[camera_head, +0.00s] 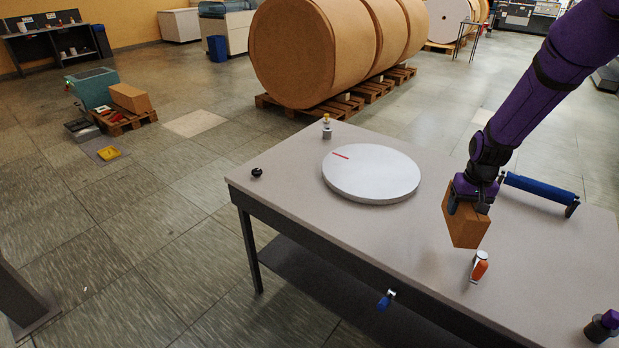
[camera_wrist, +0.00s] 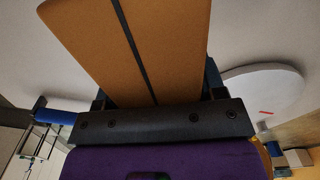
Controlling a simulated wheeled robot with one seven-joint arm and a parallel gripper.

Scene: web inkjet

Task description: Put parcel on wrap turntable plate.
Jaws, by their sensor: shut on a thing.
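The parcel (camera_head: 463,226) is a brown cardboard box in my gripper (camera_head: 470,197), at the right half of the table in the head view. It hangs tilted; I cannot tell if its lower end touches the table. In the wrist view the parcel (camera_wrist: 130,45) shows a dark stripe along its face, with my gripper (camera_wrist: 158,95) shut on it. The wrap turntable plate (camera_head: 371,176) is a flat round pale disc with a red mark, lying to the left of the parcel. The plate (camera_wrist: 265,90) also shows at the right of the wrist view. It is empty.
The surface between parcel and plate is clear.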

